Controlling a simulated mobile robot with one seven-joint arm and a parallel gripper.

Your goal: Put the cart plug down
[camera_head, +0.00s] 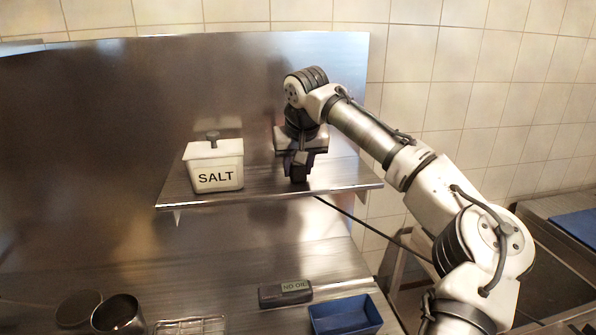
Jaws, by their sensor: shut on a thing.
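My gripper (299,162) points down over the right part of the metal wall shelf (262,191). It is shut on the cart plug (300,176), a small dark block at the fingertips. The plug is close above or touching the shelf; I cannot tell which. The fingers partly hide it. A black cable (365,224) comes into view below the shelf's front edge and slopes down to the right, behind my arm. Its joint with the plug is not visible.
A white SALT box (214,166) with a dark knob stands left of my gripper on the shelf. Below are a dark block (285,293), a blue tray (345,315), a metal cup (118,314) and a wire rack (190,326). Shelf space between box and gripper is clear.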

